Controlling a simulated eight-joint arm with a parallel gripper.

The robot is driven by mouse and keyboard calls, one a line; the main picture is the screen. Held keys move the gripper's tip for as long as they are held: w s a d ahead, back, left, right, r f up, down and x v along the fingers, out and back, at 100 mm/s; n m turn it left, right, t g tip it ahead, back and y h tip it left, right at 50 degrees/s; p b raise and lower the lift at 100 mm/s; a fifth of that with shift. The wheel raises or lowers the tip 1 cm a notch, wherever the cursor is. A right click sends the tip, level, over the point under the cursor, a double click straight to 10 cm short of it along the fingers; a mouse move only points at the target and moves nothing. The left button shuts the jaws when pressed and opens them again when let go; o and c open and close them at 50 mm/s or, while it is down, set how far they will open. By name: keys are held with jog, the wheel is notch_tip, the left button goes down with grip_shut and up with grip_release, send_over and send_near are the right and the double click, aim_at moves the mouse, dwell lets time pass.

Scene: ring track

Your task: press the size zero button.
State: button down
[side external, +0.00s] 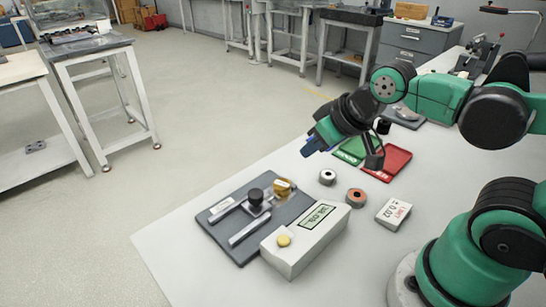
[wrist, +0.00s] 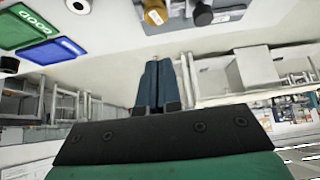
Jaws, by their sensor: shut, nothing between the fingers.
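A pale box (side external: 303,257) with a green digital display (side external: 318,214) lies on the bench in the side view. It has a round yellow button (side external: 284,240) on its top, near its front-left end; any lettering by it is too small to read. The box's button is not visible in the wrist view. My gripper (side external: 308,149), with blue fingers, is shut and empty. It is held up above the bench, behind and above the box, and touches nothing. In the wrist view its fingers (wrist: 155,64) lie together.
A dark plate (side external: 217,227) beside the box carries a black knob (side external: 255,196), a gold cylinder (side external: 282,186) and pale bars.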

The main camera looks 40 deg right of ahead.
jog(key=r+n+t+h, duration=0.1)
jog(key=n+h, duration=0.3)
jog(key=n, duration=1.8)
send_over(284, 244)
jog(key=shift+r, duration=0.2)
jog(key=shift+f, duration=4.4)
jog(key=shift+r, duration=2.5)
